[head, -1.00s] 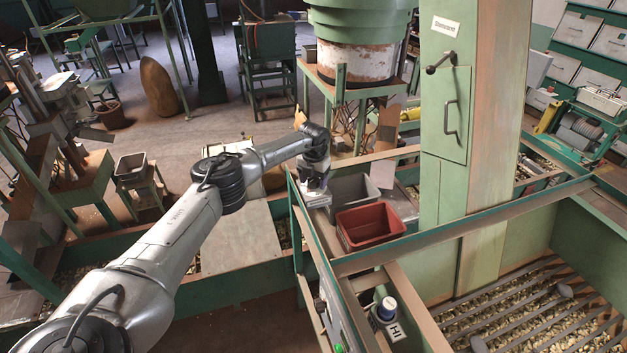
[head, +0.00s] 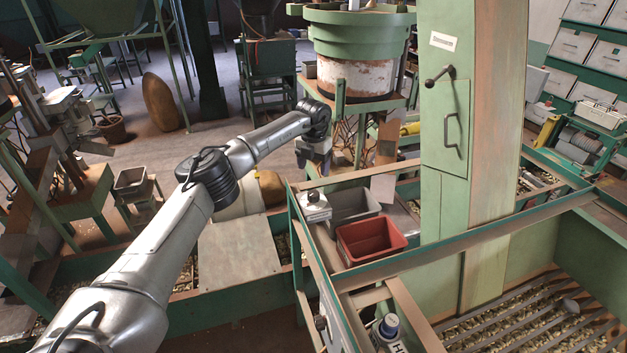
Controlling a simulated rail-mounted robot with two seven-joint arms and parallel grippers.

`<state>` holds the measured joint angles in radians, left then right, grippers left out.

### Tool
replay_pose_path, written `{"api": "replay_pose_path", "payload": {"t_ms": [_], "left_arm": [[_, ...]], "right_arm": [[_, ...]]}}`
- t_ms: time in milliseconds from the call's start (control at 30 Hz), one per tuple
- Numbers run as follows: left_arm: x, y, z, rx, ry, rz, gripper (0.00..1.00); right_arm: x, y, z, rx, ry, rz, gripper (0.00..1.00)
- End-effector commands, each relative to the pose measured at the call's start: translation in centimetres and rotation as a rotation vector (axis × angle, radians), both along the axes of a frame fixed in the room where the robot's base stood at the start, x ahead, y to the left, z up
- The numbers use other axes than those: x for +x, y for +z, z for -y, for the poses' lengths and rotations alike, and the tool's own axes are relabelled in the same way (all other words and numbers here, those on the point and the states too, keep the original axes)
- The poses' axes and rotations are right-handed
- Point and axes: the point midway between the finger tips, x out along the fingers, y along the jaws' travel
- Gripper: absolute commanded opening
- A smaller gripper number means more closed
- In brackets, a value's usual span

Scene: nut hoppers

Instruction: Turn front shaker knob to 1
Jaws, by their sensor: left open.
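My left gripper (head: 317,168) is open. It hangs pointing down over the far end of the green frame, above a small white box (head: 315,207) with a knob-like part on top. A gap shows between them. The setting of that part is too small to read. A small dark knob (head: 320,322) shows on the frame's left side. I cannot tell which is the front shaker knob. My right gripper is not in view.
A grey bin (head: 352,204) and a red bin (head: 371,241) sit right of the white box. A green cabinet column (head: 444,200) with a crank and handle rises to their right. The green cross rail (head: 470,238) runs in front of it. Slatted bars lie lower right.

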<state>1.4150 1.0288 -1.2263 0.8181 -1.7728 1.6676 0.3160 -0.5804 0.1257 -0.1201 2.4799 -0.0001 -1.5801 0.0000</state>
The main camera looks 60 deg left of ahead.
Motion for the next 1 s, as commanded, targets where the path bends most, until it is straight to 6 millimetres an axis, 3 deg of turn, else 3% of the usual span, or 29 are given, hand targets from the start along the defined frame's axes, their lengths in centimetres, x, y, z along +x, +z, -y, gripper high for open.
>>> {"api": "replay_pose_path", "payload": {"t_ms": [300,1000], "left_arm": [[0.0,2.6,0.0,0.001,-0.001,-0.001,0.67],[0.0,2.7,0.0,0.000,0.000,-0.001,0.67]], "right_arm": [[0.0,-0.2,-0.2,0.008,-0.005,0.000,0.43],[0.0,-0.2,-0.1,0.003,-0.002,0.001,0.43]]}}
